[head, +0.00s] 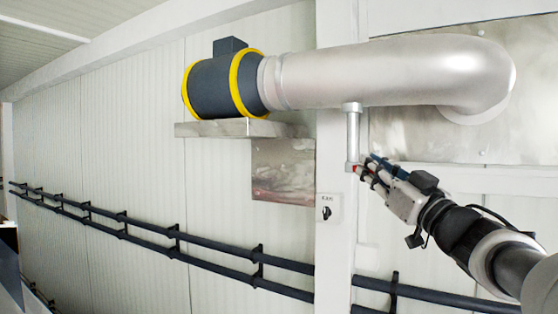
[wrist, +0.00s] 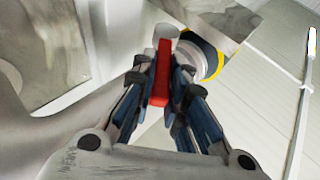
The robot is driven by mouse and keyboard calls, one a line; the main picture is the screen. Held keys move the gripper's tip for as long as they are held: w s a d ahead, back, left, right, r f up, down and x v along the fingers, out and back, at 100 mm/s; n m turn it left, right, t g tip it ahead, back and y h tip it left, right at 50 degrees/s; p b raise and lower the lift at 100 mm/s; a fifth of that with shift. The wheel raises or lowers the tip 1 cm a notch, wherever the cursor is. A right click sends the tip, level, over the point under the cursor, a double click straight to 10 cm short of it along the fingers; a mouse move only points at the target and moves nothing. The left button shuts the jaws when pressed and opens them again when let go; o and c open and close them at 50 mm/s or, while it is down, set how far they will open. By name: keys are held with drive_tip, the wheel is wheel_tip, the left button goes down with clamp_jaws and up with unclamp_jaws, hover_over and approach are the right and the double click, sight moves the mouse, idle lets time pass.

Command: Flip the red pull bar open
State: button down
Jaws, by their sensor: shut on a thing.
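The red pull bar (wrist: 161,75) shows in the wrist view as a narrow upright red strip between my gripper's fingers. Its top end meets a pale round fitting (wrist: 166,34). In the head view only a small bit of red (head: 355,168) shows at the lower end of the thin vertical pipe (head: 353,135). My gripper (wrist: 163,88) is shut on the red bar, with a blue-padded finger on each side. In the head view my gripper (head: 367,171) reaches the pipe's lower end from the right. The fingers hide part of the bar.
A large silver duct (head: 390,75) runs above, joined to a dark cylinder (head: 213,88) with yellow rings on a metal shelf (head: 225,129). A white switch box (head: 329,207) is on the column below left. Dark rails (head: 150,230) run along the wall.

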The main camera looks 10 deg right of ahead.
drive_tip(key=shift+w+d+n+g+y, duration=0.25)
drive_tip(key=shift+d+n+g+y, duration=0.25)
drive_tip(key=shift+n+g+y, duration=0.75)
drive_tip(key=shift+w+d+n+g+y, duration=0.35)
drive_tip(key=shift+d+n+y, duration=0.25)
drive_tip(key=shift+y, duration=1.3)
drive_tip(key=shift+w+d+n+g+y, duration=0.2)
drive_tip(key=shift+d+n+g+y, duration=0.25)
drive_tip(key=shift+n+g+y, duration=0.8)
drive_tip(key=shift+r+t+y, duration=0.1)
drive_tip(key=shift+t+y, duration=0.25)
drive_tip(key=shift+y, duration=0.05)
drive_tip(key=c, duration=1.6)
unclamp_jaws()
drive_tip(key=v, duration=1.2)
drive_tip(key=shift+w, duration=0.1)
